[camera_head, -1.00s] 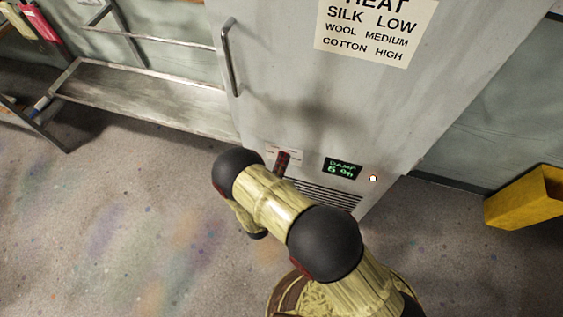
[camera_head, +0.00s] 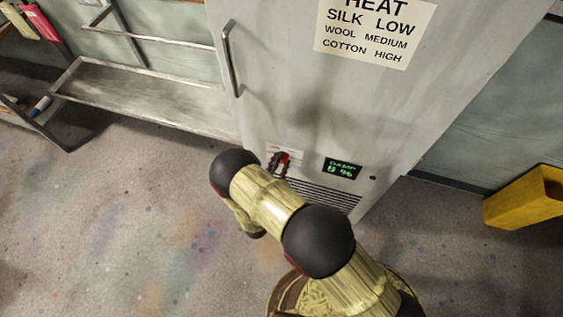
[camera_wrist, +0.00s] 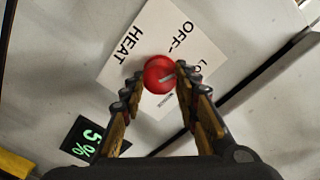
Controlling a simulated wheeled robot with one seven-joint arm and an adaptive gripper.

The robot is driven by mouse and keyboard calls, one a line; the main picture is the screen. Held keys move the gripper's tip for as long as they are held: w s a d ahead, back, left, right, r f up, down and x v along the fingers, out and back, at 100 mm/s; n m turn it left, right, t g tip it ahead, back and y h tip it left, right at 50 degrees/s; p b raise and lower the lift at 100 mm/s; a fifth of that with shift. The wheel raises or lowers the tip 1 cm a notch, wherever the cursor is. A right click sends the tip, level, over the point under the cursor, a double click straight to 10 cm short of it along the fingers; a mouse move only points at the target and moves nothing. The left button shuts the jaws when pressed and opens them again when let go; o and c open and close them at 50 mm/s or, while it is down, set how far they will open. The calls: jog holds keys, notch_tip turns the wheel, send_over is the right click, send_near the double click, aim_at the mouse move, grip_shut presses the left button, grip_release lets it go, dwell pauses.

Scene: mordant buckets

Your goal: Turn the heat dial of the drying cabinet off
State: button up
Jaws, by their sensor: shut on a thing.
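The drying cabinet (camera_head: 285,75) is a tall grey-white unit with a bar handle at the left of its door. Its red round heat dial (camera_wrist: 157,75) shows in the wrist view on a white label plate (camera_wrist: 150,32) reading HEAT, OFF and partly hidden settings. In the head view my arm covers part of the dial area.
A small green-lit display (camera_head: 342,168) sits right of the dial, with a dark lamp (camera_head: 373,178) beside it and vent slots (camera_head: 325,196) below. A metal shelf rack (camera_head: 150,100) stands left, and a yellow block (camera_head: 525,198) lies right.

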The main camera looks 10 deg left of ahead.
jog(key=shift+a+n, duration=0.15)
jog(key=shift+n, duration=3.45)
jog(key=o, duration=1.1)
jog(key=shift+o, duration=0.2)
jog(key=s+a, duration=0.1)
jog(key=s, duration=1.1)
jog(key=shift+a+f, duration=0.15)
